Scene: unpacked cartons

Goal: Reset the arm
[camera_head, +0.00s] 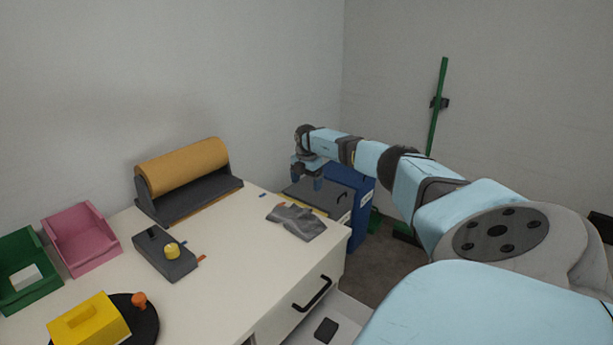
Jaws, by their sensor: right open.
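My right arm (425,190) is light blue and grey and reaches from the lower right toward the table's back right corner. My right gripper (308,182) hangs from its end, fingers pointing down, above a dark flat box at the table's right end. The gripper is open, and nothing shows between its fingers. Whether its fingertips touch anything below is too small to tell. My left gripper is not in view.
The white table (235,260) holds a brown paper roll on a dark stand (190,178), a grey device with a yellow knob (165,255), a crumpled grey piece (297,221), a pink bin (82,240), a green bin (27,272) and a yellow block (90,322). A blue container (350,200) stands beyond the right end.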

